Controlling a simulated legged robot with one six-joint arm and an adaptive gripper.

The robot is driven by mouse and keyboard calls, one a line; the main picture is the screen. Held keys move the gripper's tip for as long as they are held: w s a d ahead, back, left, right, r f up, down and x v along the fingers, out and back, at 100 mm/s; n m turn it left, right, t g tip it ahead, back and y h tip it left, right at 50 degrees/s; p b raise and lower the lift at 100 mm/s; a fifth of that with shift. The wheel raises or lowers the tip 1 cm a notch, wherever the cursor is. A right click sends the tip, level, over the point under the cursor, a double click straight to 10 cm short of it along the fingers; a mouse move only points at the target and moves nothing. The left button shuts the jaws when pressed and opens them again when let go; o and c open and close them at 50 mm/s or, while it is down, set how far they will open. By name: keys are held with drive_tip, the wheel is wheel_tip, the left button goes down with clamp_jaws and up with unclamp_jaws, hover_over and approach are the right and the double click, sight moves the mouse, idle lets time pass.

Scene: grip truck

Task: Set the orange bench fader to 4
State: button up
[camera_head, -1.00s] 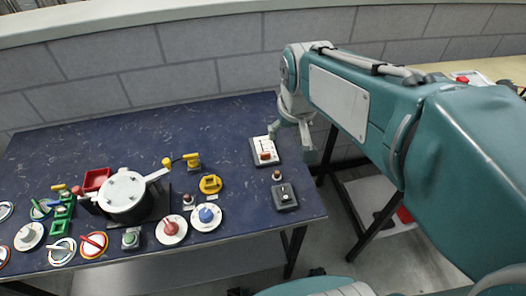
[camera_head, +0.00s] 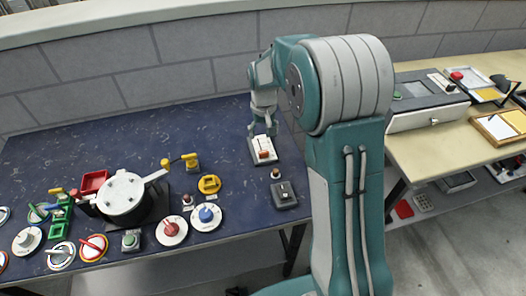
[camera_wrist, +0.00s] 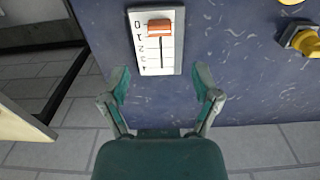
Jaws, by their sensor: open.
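The bench fader is a white plate (camera_head: 258,143) with a dark border near the right end of the blue bench. Its orange knob (camera_head: 264,155) sits at the near end of the plate. In the wrist view the plate (camera_wrist: 144,66) shows a dark slot and a scale of digits from 0 downward. The orange knob (camera_wrist: 160,28) is at the top of the slot, close to the 0. My gripper (camera_head: 263,129) is above the far end of the plate. In the wrist view my gripper (camera_wrist: 162,82) is open and empty, its fingers apart on either side below the plate.
A small dark box (camera_head: 284,194) and a small red-topped button (camera_head: 275,173) lie nearer on the bench. A yellow round part (camera_head: 209,184) and a white-lidded pot (camera_head: 122,195) stand to the left. The bench's far middle is clear. A second table (camera_head: 450,150) stands right.

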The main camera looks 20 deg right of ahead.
sight(263, 151)
wheel_tip(263, 151, down, 9)
drive_tip(key=shift+f, duration=0.1)
idle(0.3)
clamp_jaws()
